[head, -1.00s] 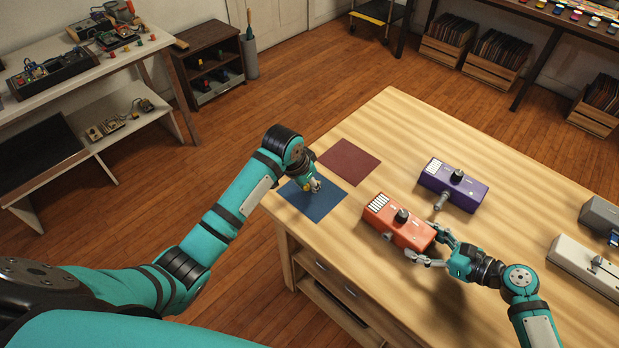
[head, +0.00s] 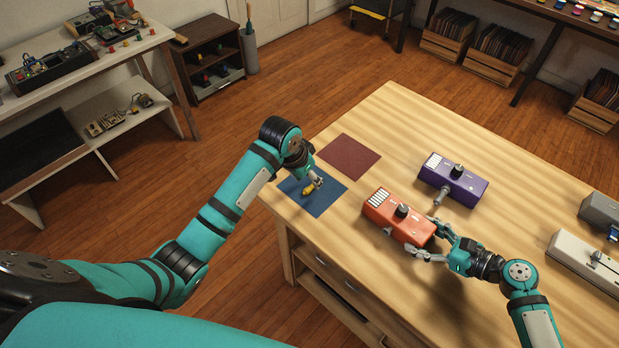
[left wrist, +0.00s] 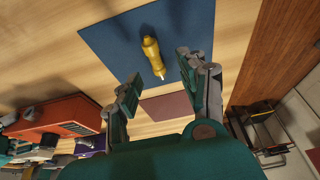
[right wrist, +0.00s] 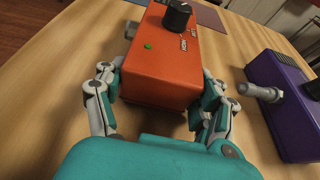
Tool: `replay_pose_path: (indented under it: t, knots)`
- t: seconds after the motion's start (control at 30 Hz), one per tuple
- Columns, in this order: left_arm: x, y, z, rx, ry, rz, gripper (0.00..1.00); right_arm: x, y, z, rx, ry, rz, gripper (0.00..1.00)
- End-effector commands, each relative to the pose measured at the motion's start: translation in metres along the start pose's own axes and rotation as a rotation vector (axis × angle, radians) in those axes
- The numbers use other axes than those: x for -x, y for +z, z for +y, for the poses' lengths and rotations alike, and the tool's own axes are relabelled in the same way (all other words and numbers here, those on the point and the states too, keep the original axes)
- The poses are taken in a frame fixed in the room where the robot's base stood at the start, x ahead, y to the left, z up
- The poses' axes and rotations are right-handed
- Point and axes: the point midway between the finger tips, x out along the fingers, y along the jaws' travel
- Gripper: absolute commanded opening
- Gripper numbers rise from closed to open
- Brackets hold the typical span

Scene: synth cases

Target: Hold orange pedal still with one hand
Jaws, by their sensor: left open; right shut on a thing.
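The orange pedal (head: 391,220) with a black knob lies on the wooden table. My right gripper (head: 434,238) is shut on its near right end, one finger on each side. The right wrist view shows the orange pedal (right wrist: 160,72) between the fingers of my right gripper (right wrist: 158,108). My left gripper (head: 316,181) is open above the blue mat (head: 326,200). In the left wrist view a yellow, screwdriver-like tool (left wrist: 152,54) lies on the blue mat (left wrist: 110,40), beyond the open fingers of my left gripper (left wrist: 158,88), apart from them.
A purple pedal (head: 470,191) with a grey jack plug (head: 441,197) sits beside the orange one. A dark red mat (head: 347,157) lies behind the blue mat. A white device (head: 583,262) and a grey device (head: 603,214) stand at the right. The table's far part is clear.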

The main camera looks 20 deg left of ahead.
Motion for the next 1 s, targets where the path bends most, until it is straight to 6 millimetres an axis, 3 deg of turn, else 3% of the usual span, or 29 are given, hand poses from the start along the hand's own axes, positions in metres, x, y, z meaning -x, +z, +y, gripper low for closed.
replay_pose_path:
  t: [0.3,0.5,1.0]
  knots:
    - [0.068,-0.001,-0.001,-0.001,-0.003,0.004,0.42,0.000,-0.002,0.000,0.000,0.000,0.004,0.25]
    - [0.096,0.000,-0.001,0.000,-0.001,0.002,0.42,0.000,-0.002,0.000,0.000,0.000,0.004,0.25]
    - [0.104,0.000,0.000,0.000,0.000,0.000,0.42,0.000,-0.002,0.000,0.000,0.001,0.003,0.25]
